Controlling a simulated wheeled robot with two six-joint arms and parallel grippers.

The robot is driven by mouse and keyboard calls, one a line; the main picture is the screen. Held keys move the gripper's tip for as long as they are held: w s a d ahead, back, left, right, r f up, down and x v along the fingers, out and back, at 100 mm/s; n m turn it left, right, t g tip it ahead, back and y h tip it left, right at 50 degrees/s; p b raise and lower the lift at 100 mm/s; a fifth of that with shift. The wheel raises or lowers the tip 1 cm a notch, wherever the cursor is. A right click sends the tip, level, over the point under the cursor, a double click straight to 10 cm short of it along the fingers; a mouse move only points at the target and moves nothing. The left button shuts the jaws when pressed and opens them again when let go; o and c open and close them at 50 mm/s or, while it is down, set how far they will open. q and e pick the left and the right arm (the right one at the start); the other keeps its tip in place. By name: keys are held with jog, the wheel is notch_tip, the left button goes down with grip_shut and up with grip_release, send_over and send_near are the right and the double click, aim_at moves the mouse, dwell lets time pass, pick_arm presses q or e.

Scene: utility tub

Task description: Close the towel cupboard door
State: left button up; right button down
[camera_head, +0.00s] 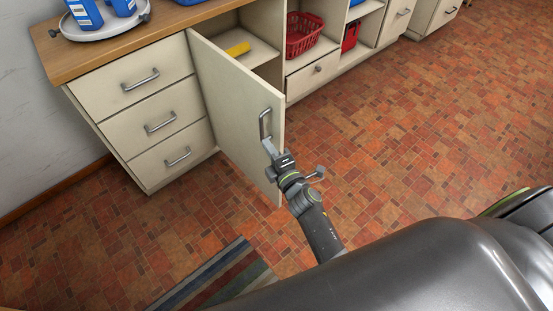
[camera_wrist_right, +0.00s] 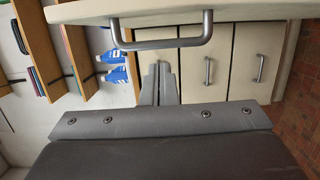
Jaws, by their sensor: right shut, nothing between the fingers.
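The towel cupboard door (camera_head: 232,95) is a cream panel standing open, swung out from the cabinet next to the drawers. Its grey bar handle (camera_head: 264,122) is upright near the free edge; it also shows at the top of the right wrist view (camera_wrist_right: 165,43). My right gripper (camera_head: 270,148) is at the lower end of the handle, on the door's outer side. Its fingers (camera_wrist_right: 158,80) are shut and empty, close to the handle; I cannot tell whether they touch it. My left gripper is not in view.
Three drawers (camera_head: 148,123) with bar handles stand left of the door. A yellow item (camera_head: 238,48) lies inside the open cupboard, and a red basket (camera_head: 303,36) sits on a shelf to the right. A striped mat (camera_head: 222,277) lies on the floor. The tiled floor right of the door is clear.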

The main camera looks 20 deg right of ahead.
aim_at(275, 133)
jog(key=shift+w+d+b, duration=0.1)
jog(key=shift+w+d, duration=0.45)
jog(key=shift+w, duration=0.25)
jog(key=shift+w+d+b, duration=0.1)
jog(key=shift+w+d, duration=0.45)
jog(key=shift+w, duration=0.2)
jog(key=shift+w+d+b, duration=0.1)
jog(key=shift+w+d, duration=0.45)
jog(key=shift+w, duration=0.25)
